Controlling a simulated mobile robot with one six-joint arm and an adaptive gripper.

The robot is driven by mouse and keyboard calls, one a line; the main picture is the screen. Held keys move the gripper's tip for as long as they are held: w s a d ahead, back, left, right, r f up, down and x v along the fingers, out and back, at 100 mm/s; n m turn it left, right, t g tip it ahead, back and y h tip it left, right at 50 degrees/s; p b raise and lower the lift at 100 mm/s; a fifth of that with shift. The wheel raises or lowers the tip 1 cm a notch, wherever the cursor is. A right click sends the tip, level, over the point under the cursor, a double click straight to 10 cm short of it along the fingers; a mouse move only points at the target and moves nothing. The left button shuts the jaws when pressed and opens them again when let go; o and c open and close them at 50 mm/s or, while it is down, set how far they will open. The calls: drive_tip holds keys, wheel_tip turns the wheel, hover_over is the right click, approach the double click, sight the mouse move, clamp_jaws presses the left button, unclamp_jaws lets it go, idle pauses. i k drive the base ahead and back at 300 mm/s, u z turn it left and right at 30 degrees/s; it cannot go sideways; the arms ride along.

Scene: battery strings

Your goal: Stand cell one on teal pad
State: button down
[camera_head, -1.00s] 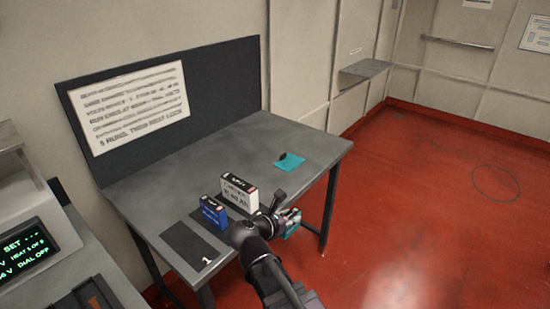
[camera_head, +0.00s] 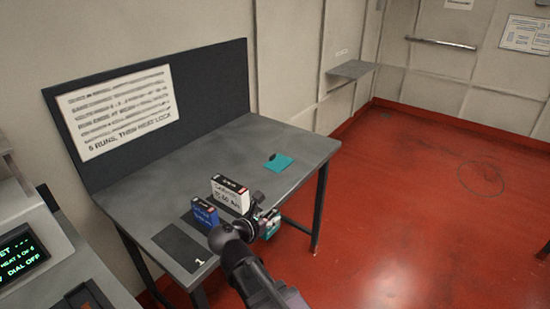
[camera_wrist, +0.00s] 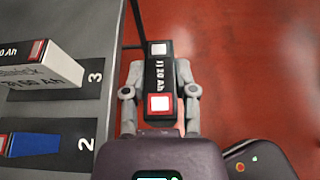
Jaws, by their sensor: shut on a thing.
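My gripper (camera_head: 266,224) is shut on a cell (camera_wrist: 159,80), likely cell one. In the head view the held cell (camera_head: 271,228) shows teal, partly hidden by my gripper. It hangs just off the table's right edge, over the red floor. The teal pad (camera_head: 281,164) lies flat on the table, farther back near its right edge. A small dark thing or mark is at the pad's back left corner.
The grey table (camera_head: 230,150) has a dark mat marked 1 (camera_head: 182,250), bare on top. A blue cell (camera_head: 205,214) stands beside it, and a white cell (camera_head: 230,194) beyond, close to my gripper. The tabletop around the teal pad is clear.

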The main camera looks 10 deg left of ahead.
sight(281, 163)
drive_tip(key=z, duration=0.05)
drive_tip(key=i, duration=1)
drive_tip(key=u, duration=0.05)
